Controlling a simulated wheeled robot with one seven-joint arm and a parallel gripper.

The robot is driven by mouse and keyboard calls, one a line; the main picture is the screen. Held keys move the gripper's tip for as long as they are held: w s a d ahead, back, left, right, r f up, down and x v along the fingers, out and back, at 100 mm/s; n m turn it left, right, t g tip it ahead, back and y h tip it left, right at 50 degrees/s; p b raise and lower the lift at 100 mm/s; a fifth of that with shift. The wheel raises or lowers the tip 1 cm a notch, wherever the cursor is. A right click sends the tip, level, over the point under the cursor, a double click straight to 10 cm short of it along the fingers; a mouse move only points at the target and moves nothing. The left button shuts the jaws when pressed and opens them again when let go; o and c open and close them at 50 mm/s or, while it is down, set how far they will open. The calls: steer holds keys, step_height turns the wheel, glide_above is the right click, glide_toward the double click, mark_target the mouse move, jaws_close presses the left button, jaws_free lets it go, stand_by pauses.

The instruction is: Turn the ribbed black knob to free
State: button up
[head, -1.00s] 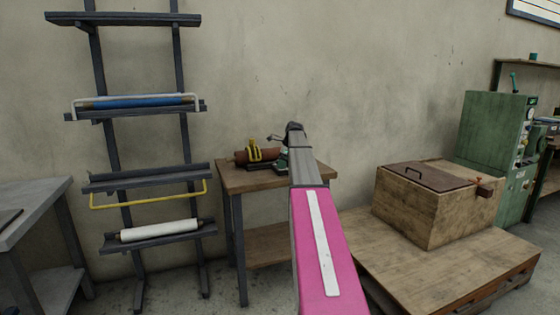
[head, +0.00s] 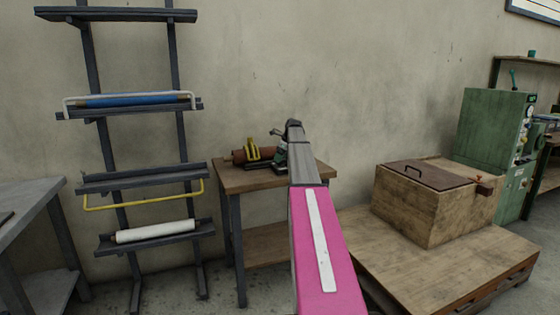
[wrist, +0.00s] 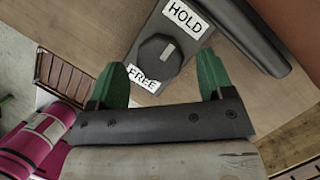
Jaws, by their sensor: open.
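The ribbed black knob (wrist: 155,52) sits on a dark plate in the wrist view. A light pointer mark on it faces up and right, toward the white HOLD label (wrist: 184,18). The white FREE label (wrist: 142,77) is at the plate's lower left end. My gripper (wrist: 163,58) is open, with one green finger on each side of the knob in the picture. A gap shows on both sides, and I cannot tell the height left above the knob. In the head view the knob cannot be made out behind my arm.
A long dark bar (wrist: 248,32) runs beside the plate. In the head view, a small wooden table (head: 235,182) carries a brown roll (head: 238,156) with a yellow part. A rack (head: 150,182) with rolls stands left; a wooden box (head: 425,220) stands right.

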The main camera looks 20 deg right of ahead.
steer(key=shift+x, duration=0.95)
steer(key=c, duration=0.9)
